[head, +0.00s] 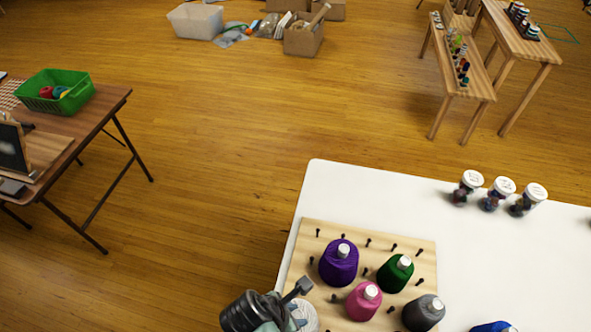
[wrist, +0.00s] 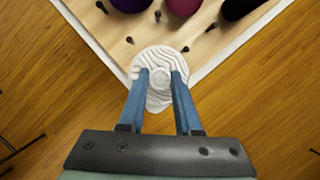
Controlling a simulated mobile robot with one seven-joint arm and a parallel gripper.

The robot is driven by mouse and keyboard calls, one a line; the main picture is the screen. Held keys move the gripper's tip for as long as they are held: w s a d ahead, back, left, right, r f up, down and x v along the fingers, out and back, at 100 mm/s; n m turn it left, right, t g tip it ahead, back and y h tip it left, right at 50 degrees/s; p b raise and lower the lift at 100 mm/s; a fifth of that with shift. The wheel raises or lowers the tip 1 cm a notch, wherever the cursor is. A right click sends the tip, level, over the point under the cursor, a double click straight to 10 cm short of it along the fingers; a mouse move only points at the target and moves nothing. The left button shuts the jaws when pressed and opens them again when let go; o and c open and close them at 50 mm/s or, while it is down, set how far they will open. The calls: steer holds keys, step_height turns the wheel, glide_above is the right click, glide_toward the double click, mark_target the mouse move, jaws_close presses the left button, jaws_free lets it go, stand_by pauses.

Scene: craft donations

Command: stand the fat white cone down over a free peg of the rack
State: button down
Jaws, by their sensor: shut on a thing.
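The fat white cone (wrist: 158,56) is between the blue fingers of my gripper (wrist: 160,76), which are shut on it. In the head view the cone (head: 306,317) shows only partly, behind my gripper (head: 297,297). It is over the near left corner of the wooden peg rack (head: 297,252); its height above the rack is hard to tell. Several dark pegs stand free, such as one near the cone in the wrist view (wrist: 130,40) and one at the rack's back (head: 342,237). Purple (head: 338,265), green (head: 394,275), pink (head: 363,301) and grey (head: 422,314) cones occupy other pegs.
The rack lies on a white table (head: 400,200). Three white-lidded jars (head: 502,188) stand at its right back. A blue cone (head: 492,327) is cut off at the bottom edge. The table's back left is clear. Another table with a green basket (head: 55,92) is far left.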

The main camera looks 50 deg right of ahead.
steer(key=shift+f, duration=0.65)
steer(key=c, duration=0.5)
jaws_free()
steer(key=shift+f, duration=0.1)
steer(key=v, duration=1.3)
